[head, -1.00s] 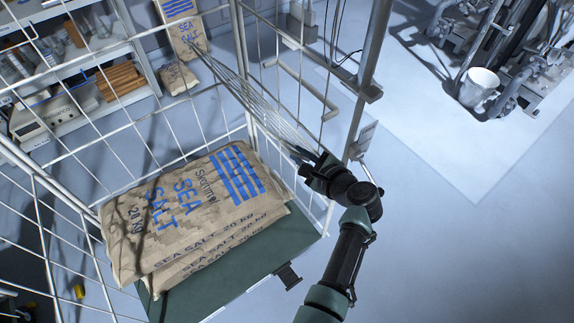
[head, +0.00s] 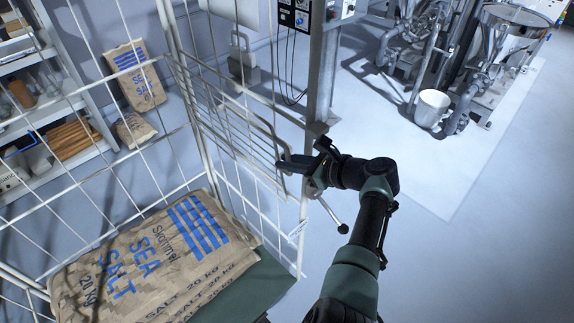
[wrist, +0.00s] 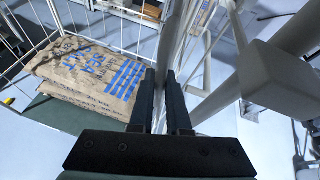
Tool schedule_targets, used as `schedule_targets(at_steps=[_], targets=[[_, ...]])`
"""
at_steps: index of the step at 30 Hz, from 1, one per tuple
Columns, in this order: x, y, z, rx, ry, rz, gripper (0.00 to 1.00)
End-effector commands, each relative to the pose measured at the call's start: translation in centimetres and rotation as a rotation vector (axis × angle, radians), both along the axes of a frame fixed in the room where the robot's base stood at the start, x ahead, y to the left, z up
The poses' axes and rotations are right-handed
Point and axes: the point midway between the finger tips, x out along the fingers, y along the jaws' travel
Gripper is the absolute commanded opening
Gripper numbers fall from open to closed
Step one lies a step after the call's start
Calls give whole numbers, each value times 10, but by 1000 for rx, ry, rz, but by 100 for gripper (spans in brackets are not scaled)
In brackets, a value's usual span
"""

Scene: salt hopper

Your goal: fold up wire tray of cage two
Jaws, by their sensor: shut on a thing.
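The wire tray (head: 232,125) is a white grid panel at the cage's right side in the head view. It stands steeply tilted, close to the cage's side; whether it touches there I cannot tell. My gripper (head: 288,165) is shut on the tray's near lower corner, at its rim. In the wrist view my gripper's dark fingers (wrist: 165,90) close around a pale bar (wrist: 176,38), and the rest of the tray is mostly hidden. The white wire cage (head: 168,45) holds stacked sea salt sacks (head: 150,262), below and left of the tray.
A green base (head: 248,292) lies under the sacks. A grey post (head: 322,75) with a control box stands just behind my gripper. Shelves (head: 50,110) are at the left. The floor right of my arm is clear.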

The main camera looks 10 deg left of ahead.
Motion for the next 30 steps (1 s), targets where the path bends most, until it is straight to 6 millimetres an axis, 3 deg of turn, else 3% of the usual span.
schedule_targets(at_steps=[10,11,15,25,30], targets=[[0,0,0,-2,1,0,0],[0,0,0,-3,2,0,18],[0,0,-1,-2,1,1,44],[-1,-1,0,-1,2,0,45],[-7,-13,6,-1,1,-2,45]])
